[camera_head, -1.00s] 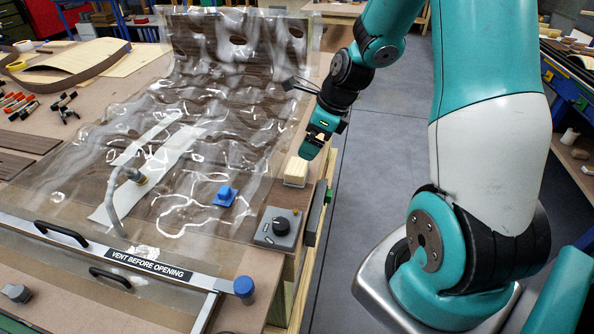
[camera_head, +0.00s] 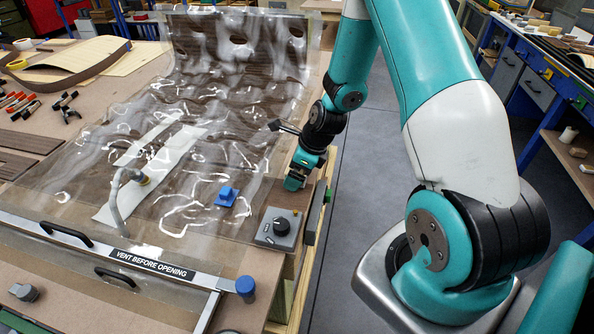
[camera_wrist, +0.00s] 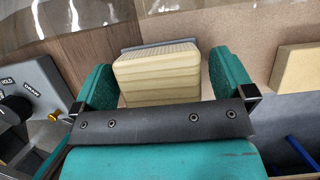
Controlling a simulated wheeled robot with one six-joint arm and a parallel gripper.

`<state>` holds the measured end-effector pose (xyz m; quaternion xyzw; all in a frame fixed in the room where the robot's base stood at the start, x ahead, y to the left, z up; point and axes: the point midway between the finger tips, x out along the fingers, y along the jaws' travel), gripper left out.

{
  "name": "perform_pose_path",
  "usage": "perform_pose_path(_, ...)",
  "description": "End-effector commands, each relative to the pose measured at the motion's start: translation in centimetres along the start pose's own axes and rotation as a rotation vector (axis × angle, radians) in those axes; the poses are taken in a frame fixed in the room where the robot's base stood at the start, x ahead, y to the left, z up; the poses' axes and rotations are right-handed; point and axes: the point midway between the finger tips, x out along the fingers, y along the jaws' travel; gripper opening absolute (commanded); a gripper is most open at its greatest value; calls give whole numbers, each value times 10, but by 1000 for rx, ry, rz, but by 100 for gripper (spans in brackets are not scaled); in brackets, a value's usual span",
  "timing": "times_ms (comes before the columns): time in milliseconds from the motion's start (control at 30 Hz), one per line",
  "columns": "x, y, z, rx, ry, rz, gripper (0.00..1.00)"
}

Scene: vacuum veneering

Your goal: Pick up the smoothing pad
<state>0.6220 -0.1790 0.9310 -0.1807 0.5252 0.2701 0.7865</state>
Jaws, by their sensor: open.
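The smoothing pad (camera_wrist: 157,77) seems to be the cream, ribbed block with a grey strip along its far edge. It stands between the two teal fingers of my gripper (camera_wrist: 160,88) in the wrist view, with narrow gaps showing beside it. My gripper is open around the pad, not closed on it. In the head view my gripper (camera_head: 295,182) is low over the right edge of the table, pointing down, and hides the pad there.
A grey control box (camera_head: 279,229) with a black knob sits just in front of my gripper. A clear wrinkled membrane (camera_head: 235,110) covers the table to the left, with a blue piece (camera_head: 226,196) on it. A tan block (camera_wrist: 296,80) lies right in the wrist view.

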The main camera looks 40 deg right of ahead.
Motion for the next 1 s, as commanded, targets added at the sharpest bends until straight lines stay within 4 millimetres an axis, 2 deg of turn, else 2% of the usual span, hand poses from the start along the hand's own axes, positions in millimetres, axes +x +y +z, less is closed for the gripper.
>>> perform_pose_path(67,0,0,0,0,0,0,100)
perform_pose_path(100,0,0,0,0,0,0,95)
perform_pose_path(267,0,0,0,0,0,0,59)
perform_pose_path(300,0,0,0,0,0,0,54)
perform_pose_path(567,-1,0,1,0,0,0,54)
perform_pose_path(733,-10,0,5,-2,-1,-1,54)
perform_pose_path(867,-28,0,12,-2,-3,-4,54)
perform_pose_path(1000,-65,-1,28,-4,-5,-8,54)
